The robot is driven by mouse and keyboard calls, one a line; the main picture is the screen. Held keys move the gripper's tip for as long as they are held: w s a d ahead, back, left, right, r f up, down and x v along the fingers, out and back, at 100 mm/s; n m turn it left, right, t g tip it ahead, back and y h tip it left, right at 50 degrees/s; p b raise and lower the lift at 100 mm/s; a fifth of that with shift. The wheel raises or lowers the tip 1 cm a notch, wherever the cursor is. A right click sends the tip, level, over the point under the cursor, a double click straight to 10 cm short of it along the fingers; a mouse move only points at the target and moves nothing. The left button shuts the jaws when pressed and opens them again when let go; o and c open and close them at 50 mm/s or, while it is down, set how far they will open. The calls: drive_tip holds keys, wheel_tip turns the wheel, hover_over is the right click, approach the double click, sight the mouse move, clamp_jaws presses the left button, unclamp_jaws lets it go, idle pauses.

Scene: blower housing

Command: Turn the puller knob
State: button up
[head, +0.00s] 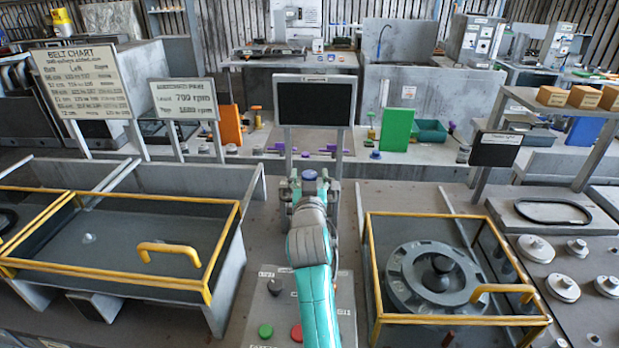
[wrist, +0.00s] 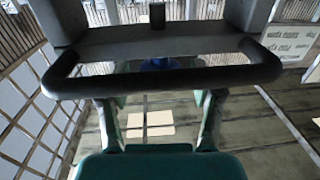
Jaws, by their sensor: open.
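No readable label marks the puller knob. A dark rounded knob (head: 441,265) stands at the centre of a grey ribbed wheel (head: 402,272) inside the yellow-framed bay at right in the head view. My gripper (head: 310,187) is in the middle of the head view, left of that bay and apart from the knob. The wrist view shows my gripper (wrist: 160,105) with its two fingers spread and nothing clearly held. A blue round piece shows at the gripper's end in the head view; I cannot tell whether it belongs to the gripper. Another dark knob (head: 275,287) sits on the panel below.
Yellow rails and a yellow handle (head: 503,290) surround the right bay. Another yellow-railed bay (head: 140,245) lies left. Green (head: 265,331) and red (head: 297,332) buttons sit beside my arm. A dark screen (head: 314,104) stands behind my gripper. Pulleys (head: 563,287) lie at right.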

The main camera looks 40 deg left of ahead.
drive_tip(key=c, duration=1.1)
drive_tip(key=shift+c, duration=0.2)
drive_tip(key=shift+a+m+t+h, duration=0.15)
drive_tip(key=shift+m+t+h, duration=0.15)
drive_tip(key=shift+m+h, duration=0.15)
drive_tip(key=shift+s+a+m+t+h, duration=0.1)
drive_tip(key=shift+m+t+h, duration=0.75)
drive_tip(key=shift+h, duration=0.6)
drive_tip(key=shift+a+m+t+h, duration=0.1)
drive_tip(key=shift+m+t+h, duration=0.35)
drive_tip(key=shift+m+h, duration=1.5)
drive_tip(key=shift+h, duration=0.85)
drive_tip(key=o, duration=1.1)
drive_tip(key=shift+o, duration=0.2)
